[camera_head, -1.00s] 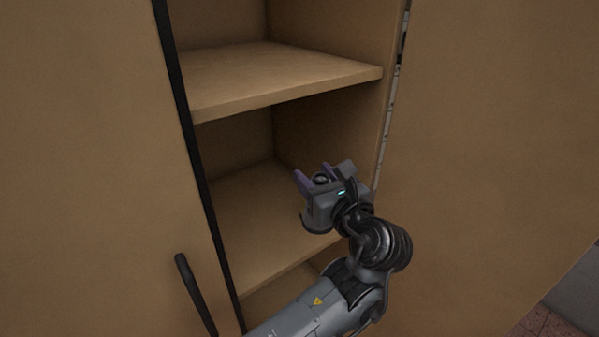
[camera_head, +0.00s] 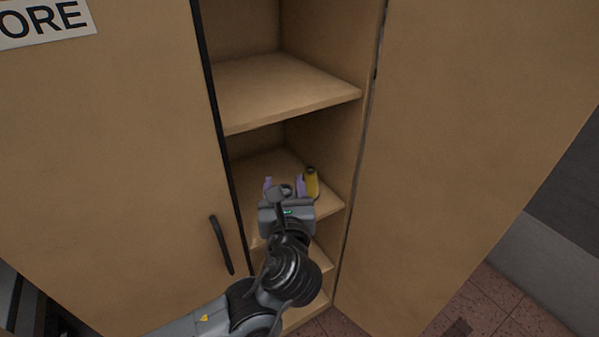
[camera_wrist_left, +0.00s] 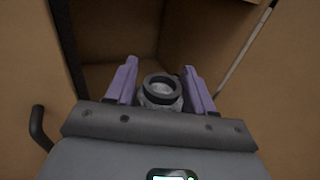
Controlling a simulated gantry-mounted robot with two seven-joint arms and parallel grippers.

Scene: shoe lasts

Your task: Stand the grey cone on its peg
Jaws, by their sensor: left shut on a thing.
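My left gripper (camera_head: 285,182) has two purple fingers and is in front of the middle opening of a tall cabinet. In the left wrist view, the fingers (camera_wrist_left: 160,66) stand on either side of a grey, mottled round thing with a dark ring on top, which I take to be the grey cone (camera_wrist_left: 159,99). The gripper is shut on it. In the head view the gripper's body hides most of this thing. I cannot make out a peg in either view. My right gripper is not in view.
The wooden cabinet has several shelves, one (camera_head: 285,92) just above the gripper. A yellow cylinder with a dark top (camera_head: 311,183) shows just right of the fingers; what it rests on is unclear. The left door (camera_head: 120,150) has a black handle (camera_head: 221,244). The right door (camera_head: 470,130) stands open.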

